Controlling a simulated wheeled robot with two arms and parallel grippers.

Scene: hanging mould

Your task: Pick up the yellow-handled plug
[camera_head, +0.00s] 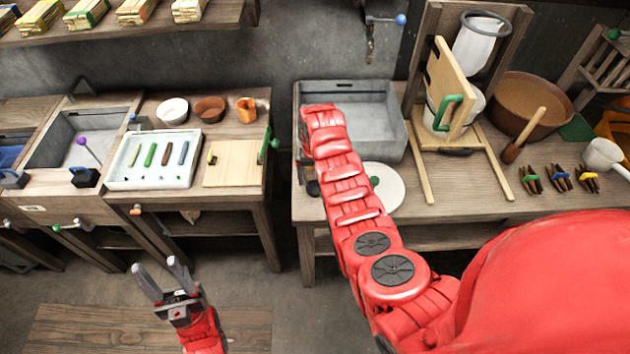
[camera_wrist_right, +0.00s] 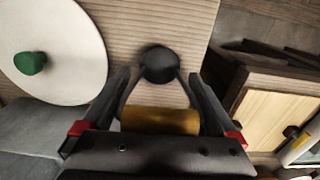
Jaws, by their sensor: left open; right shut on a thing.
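The yellow-handled plug (camera_wrist_right: 160,121) shows in the right wrist view, with its yellow bar across the space between my fingers and a dark round end beyond it. My right gripper (camera_wrist_right: 159,80) is shut on the plug. The plug is over the ribbed wooden bench top, and I cannot tell whether it touches it. In the head view my red right arm hides most of this gripper and the plug. My left gripper (camera_head: 158,265) is open and empty, low over the floor in front of the left bench.
A white disc (camera_head: 392,196) with a green knob lies on the right bench beside my right arm; a grey basin (camera_head: 385,137) stands behind it. A wooden stand (camera_head: 470,142) is to its right. A white tray (camera_head: 115,178) and a cutting board (camera_head: 232,170) are on the left bench.

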